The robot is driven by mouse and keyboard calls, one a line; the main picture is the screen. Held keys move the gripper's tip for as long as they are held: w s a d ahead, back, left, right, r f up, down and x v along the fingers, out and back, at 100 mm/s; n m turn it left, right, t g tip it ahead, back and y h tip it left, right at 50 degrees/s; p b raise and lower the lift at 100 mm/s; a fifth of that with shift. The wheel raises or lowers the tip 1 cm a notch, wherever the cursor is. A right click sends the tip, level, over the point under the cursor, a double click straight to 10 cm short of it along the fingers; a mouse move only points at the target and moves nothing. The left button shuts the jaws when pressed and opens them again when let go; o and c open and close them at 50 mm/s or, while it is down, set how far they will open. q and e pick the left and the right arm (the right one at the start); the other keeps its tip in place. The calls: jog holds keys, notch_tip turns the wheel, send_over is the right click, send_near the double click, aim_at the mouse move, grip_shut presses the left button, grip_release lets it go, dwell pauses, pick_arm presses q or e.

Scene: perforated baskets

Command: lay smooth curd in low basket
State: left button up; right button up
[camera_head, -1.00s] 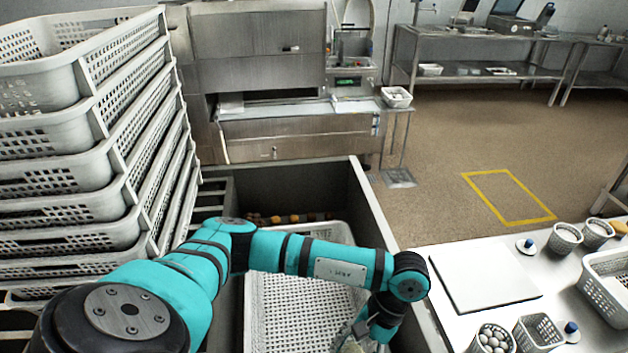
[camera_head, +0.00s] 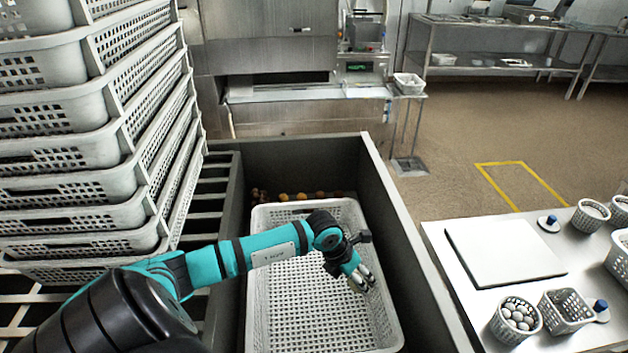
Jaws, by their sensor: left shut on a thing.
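The low basket (camera_head: 262,290) is white and perforated and lies in the grey trough in the lower middle. Its visible floor looks bare. My left arm reaches in from the left across the basket. My left gripper (camera_head: 362,282) is over the basket's right half, pointing down and to the right. It is shut on a small pale thing that is mostly hidden by the fingers, so I cannot clearly tell that it is the smooth curd. My right gripper is not in view.
A tall stack of white perforated baskets (camera_head: 70,160) stands at the left. The trough's right wall (camera_head: 405,230) runs beside the low basket. Several small yellowish things (camera_head: 300,196) lie behind it. A white board (camera_head: 505,250) and small baskets, one with eggs (camera_head: 517,318), stand on the right-hand table.

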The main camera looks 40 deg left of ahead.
pick_arm(q)
jog(key=w+a+f+n+y+b, duration=0.1)
jog(key=a+f+n+y+b, duration=0.15)
jog(key=a+n, duration=0.4)
jog(key=w+a+f+n+y+b, duration=0.1)
jog(key=a+f+n+y, duration=0.15)
jog(key=a+n, duration=0.4)
send_over(324, 280)
jog(key=s, duration=0.2)
jog(key=shift+n+y, duration=0.4)
jog(key=f, duration=0.5)
jog(key=shift+w+d+f, duration=0.25)
jog(key=shift+d+f, duration=0.15)
jog(key=shift+f, duration=1.9)
jog(key=shift+f+b, duration=0.15)
jog(key=shift+b, duration=0.15)
jog(key=o, duration=1.2)
jog(key=shift+c, duration=0.2)
